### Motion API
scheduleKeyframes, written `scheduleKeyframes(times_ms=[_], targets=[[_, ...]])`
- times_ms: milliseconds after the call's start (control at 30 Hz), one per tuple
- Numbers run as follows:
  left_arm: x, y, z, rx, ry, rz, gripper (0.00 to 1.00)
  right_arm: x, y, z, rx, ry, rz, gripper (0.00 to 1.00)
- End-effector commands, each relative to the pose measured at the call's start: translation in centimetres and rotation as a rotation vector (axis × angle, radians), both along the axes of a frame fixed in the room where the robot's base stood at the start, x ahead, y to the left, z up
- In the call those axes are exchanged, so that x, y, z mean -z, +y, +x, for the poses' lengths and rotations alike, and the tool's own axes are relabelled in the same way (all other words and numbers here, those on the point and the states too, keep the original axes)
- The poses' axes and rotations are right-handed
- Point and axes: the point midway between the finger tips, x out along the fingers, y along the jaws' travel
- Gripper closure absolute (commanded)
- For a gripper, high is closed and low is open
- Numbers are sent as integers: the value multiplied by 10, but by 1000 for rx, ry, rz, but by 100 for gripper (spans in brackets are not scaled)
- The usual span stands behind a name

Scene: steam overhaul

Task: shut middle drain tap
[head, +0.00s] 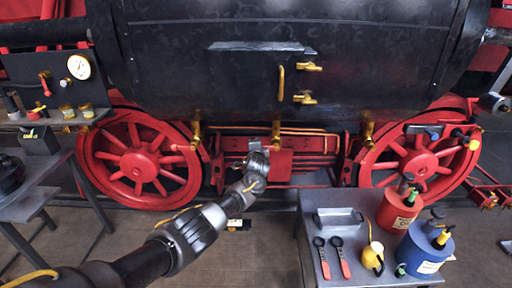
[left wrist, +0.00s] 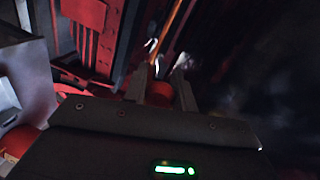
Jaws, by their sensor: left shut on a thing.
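The middle drain tap (head: 277,132) is a small brass fitting hanging under the black cylinder casing. My left gripper (head: 264,152) reaches up to it from below left, and the wrist hides the tap's lower part and handle. In the left wrist view, the two fingers (left wrist: 164,88) are closed around a red piece (left wrist: 159,93), which looks like the tap's handle. The handle's exact angle cannot be told. Other brass taps hang at the left (head: 196,135) and at the right (head: 367,132). My right gripper is not in view.
Red spoked wheels stand at left (head: 138,163) and right (head: 420,165). A grey table (head: 310,235) at front right holds a red can (head: 397,208), a blue can (head: 424,248) and red-handled tools (head: 344,262). A side bench (head: 50,165) stands at left.

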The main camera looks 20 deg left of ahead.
Motion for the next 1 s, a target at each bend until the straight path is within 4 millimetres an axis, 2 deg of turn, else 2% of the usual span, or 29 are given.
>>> scheduleKeyframes(times_ms=[33,200,467,633,767,1000], targets=[[-1,-2,0,4,-1,0,72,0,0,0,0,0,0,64],[-1,-1,0,2,-2,-1,52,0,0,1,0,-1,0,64],[-1,1,-1,-1,-2,-1,52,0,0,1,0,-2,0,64],[-3,-2,-7,-1,-4,-1,52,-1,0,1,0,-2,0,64],[-6,-7,-22,1,-4,-2,52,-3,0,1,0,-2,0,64],[-12,-19,-58,3,-5,-2,52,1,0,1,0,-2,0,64]])
